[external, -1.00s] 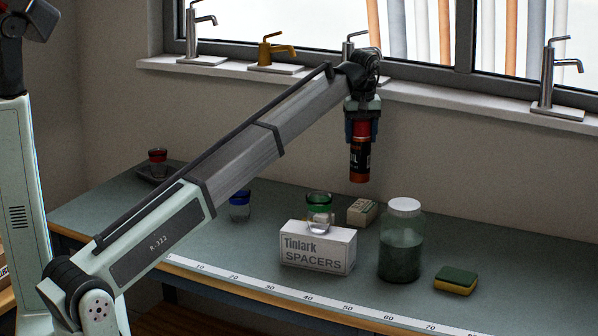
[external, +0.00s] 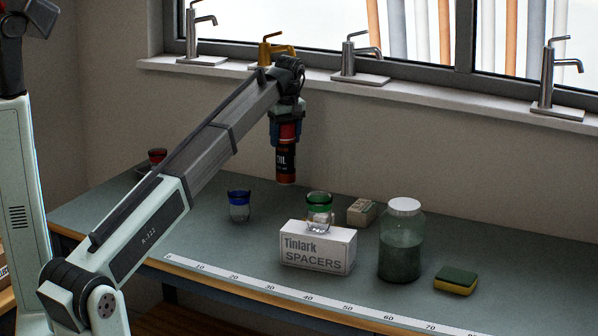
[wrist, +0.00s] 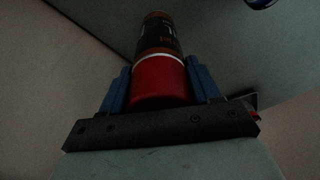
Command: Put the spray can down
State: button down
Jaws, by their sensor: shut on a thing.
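The spray can (external: 286,160) is black and red with an orange band and "OIL" lettering. My gripper (external: 286,135) is shut on its red upper part and holds it upright, its lower end hanging in the air above the back of the bench. In the wrist view the can (wrist: 160,75) sits between the two blue fingers of my gripper (wrist: 160,85), its far end pointing away from the camera.
The bench (external: 225,250) carries a blue-rimmed glass (external: 239,206), a Tinlark Spacers box (external: 318,250) with a green-rimmed glass (external: 319,208) on it, a small block (external: 361,212), a lidded jar (external: 401,250) and a sponge (external: 456,280). A red-topped glass (external: 157,156) stands far left, partly hidden.

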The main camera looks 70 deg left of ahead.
aim_at(288, 126)
jog(key=shift+f, duration=3.45)
jog(key=shift+c, duration=1.2)
grip_release()
jog(key=r, duration=0.4)
jog(key=d+r, duration=0.1)
jog(key=r, duration=0.7)
jog(key=shift+w+d+r, duration=0.15)
jog(key=shift+d, duration=0.05)
